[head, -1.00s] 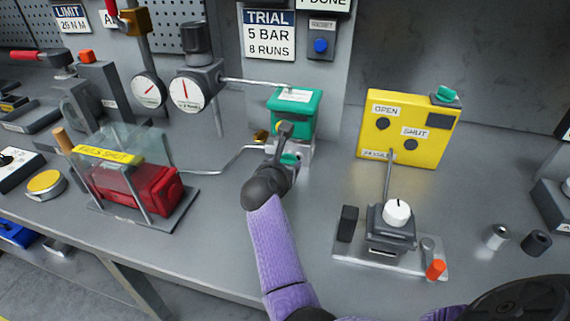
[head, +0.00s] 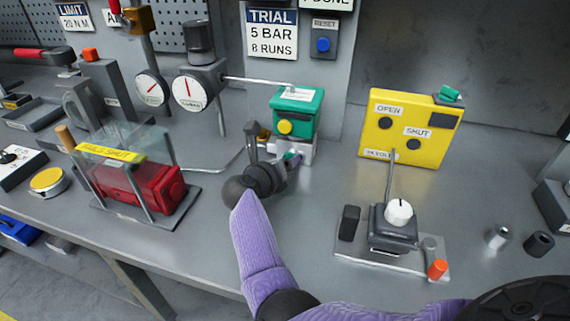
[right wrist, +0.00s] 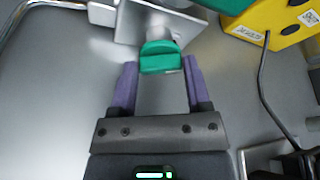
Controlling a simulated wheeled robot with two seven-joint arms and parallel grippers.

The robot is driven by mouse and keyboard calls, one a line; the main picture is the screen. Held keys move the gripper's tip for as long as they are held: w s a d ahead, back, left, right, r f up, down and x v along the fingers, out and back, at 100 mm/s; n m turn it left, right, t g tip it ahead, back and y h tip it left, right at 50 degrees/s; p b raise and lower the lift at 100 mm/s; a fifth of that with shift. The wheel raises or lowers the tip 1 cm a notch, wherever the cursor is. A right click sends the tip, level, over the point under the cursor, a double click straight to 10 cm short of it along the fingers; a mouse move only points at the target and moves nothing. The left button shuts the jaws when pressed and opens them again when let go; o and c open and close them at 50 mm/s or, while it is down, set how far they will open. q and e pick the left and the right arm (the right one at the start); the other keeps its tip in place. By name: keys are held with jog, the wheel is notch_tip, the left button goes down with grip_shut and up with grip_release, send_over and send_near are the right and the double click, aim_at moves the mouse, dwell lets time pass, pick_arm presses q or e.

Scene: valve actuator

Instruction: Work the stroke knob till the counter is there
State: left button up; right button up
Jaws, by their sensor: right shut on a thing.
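A green knob (head: 292,159) sticks out from the grey base under the green box (head: 296,106), which has a yellow round button and a white label on top. No figures can be read on that label. My right gripper (head: 286,164) is at the knob, reaching in from the front. In the right wrist view the knob (right wrist: 160,57) sits between the two purple fingers, and my right gripper (right wrist: 157,82) is shut on it. My left gripper is not in view.
A silver pipe and two dial gauges (head: 187,92) stand left of the green box. A red cylinder (head: 145,190) under a clear guard lies front left. A yellow panel (head: 411,128) and a dark unit with a white knob (head: 398,212) stand to the right.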

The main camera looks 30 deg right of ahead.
jog(key=shift+n, duration=0.4)
jog(key=o, duration=1.3)
